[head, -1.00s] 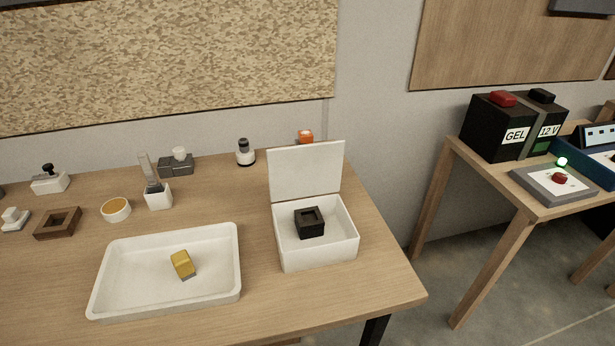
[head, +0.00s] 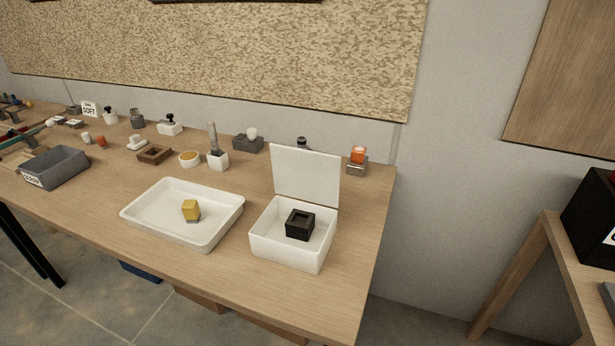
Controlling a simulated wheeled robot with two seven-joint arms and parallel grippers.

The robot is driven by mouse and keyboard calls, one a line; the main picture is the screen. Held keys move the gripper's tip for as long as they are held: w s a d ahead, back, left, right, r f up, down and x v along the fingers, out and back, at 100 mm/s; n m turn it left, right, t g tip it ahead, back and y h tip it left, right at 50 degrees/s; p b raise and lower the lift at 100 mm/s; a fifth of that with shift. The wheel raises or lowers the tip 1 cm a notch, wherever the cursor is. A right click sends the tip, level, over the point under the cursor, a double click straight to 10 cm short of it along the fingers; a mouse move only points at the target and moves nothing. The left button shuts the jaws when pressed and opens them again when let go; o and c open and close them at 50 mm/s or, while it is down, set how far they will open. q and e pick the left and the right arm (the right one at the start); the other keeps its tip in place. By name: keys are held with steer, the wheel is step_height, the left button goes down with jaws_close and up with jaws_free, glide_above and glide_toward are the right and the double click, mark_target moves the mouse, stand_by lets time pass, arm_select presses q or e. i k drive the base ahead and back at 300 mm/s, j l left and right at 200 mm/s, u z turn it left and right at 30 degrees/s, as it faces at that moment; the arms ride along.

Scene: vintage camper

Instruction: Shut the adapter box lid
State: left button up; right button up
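The adapter box (head: 287,250) is a small white open box near the right end of the wooden table. Its white lid (head: 306,176) stands up from the back edge, open, leaning slightly back. A black square block with a hollow top (head: 300,225), likely the adapter, sits inside the box. Neither of my grippers is in view.
Left of the box is a white tray (head: 140,214) holding a yellow block (head: 190,209). Behind the lid stand an orange-topped item (head: 358,157) and a dark-topped bottle. A grey bin (head: 58,167) and small tools line the table's left. Bare table (head: 352,262) lies right of the box.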

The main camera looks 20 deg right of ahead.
mark_target(309, 175)
steer(key=i+l+u, duration=0.1)
steer(key=l+u, duration=0.3)
steer(key=l, duration=0.25)
steer(key=l+u, duration=0.4)
steer(key=l, duration=0.25)
steer(key=l+u, duration=0.45)
steer(key=l, duration=0.25)
